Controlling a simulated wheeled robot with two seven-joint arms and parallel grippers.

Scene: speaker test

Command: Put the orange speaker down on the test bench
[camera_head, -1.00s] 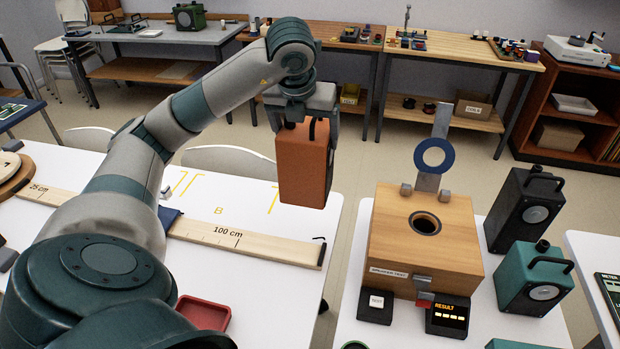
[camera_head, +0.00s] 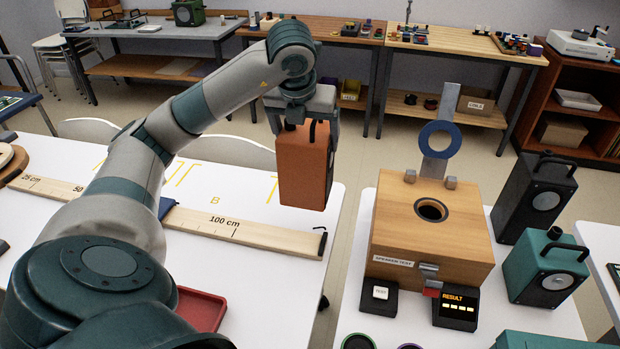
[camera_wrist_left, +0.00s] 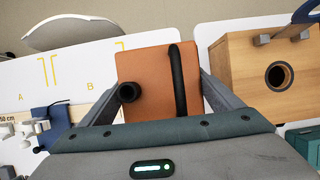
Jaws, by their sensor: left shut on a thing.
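My left gripper (camera_head: 304,122) is shut on the orange speaker (camera_head: 303,168), which hangs upright below it. In the head view the speaker appears over the right edge of the left white table (camera_head: 235,192), with its underside clear of the top as far as I can tell. The left wrist view shows the speaker's orange top (camera_wrist_left: 158,66) with a black handle and a black knob between my two fingers (camera_wrist_left: 160,88). A second white table (camera_head: 395,325) on the right carries the wooden speaker test box (camera_head: 400,243). My right gripper is not in view.
A wooden ruler (camera_head: 275,238) and a red tray (camera_head: 203,308) lie on the left table, with yellow marks behind the ruler. A gap separates the two tables. A black speaker (camera_head: 520,200) and a teal speaker (camera_head: 525,268) stand right of the test box.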

